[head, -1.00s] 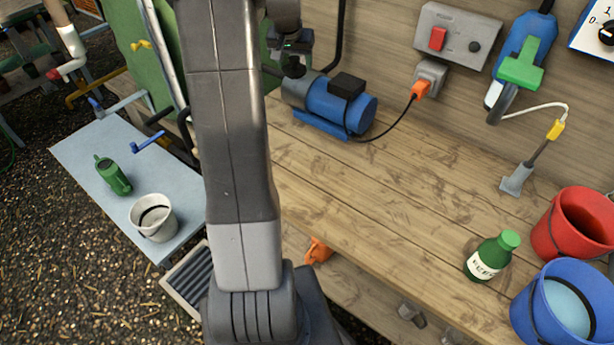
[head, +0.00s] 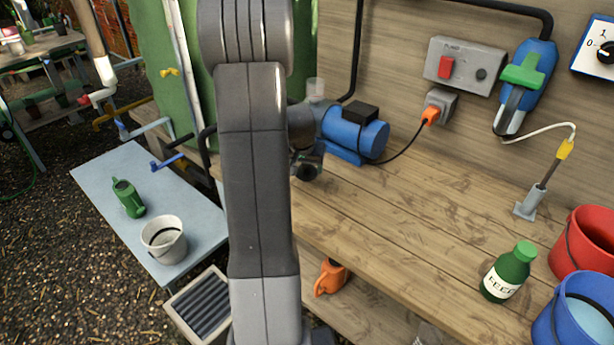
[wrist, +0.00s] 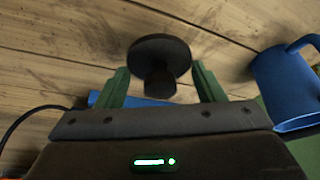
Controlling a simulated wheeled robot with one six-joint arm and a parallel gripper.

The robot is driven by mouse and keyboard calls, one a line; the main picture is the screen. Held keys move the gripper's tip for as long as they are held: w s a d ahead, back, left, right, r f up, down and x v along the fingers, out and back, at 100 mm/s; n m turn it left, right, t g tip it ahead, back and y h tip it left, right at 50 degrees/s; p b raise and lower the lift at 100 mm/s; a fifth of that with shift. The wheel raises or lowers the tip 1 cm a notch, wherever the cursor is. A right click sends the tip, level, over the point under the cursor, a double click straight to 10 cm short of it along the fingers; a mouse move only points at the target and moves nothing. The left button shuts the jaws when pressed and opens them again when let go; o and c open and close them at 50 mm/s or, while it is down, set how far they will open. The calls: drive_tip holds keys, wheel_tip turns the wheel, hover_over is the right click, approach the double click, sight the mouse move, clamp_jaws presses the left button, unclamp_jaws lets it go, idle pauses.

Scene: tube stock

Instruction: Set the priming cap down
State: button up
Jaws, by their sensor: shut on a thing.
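The priming cap (wrist: 160,58) is a dark round disc with a short stem, seen in the wrist view. My gripper (wrist: 160,76) has its green fingers on either side of the stem and is shut on it. Bare wooden planks show behind the cap; I cannot tell whether it touches them. In the head view my gripper (head: 308,165) is low beside the pump, partly hidden by my arm, and the cap is hard to make out there. The blue pump (head: 355,135) sits on the bench with a clear cup (head: 315,88) at its grey end.
The wooden bench (head: 415,205) is clear in the middle. A green bottle (head: 508,272), a red bucket (head: 590,240) and a blue bucket (head: 575,315) stand at its right. A blue jug-like thing (wrist: 285,85) is at right in the wrist view.

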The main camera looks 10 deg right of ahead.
sight(306, 170)
drive_tip(key=shift+f, duration=1.75)
drive_tip(key=shift+f, duration=0.15)
drive_tip(key=o, duration=1)
drive_tip(key=shift+r, duration=0.35)
drive_tip(key=v, duration=1.1)
drive_tip(key=shift+s+r, duration=0.15)
drive_tip(key=shift+r, duration=0.2)
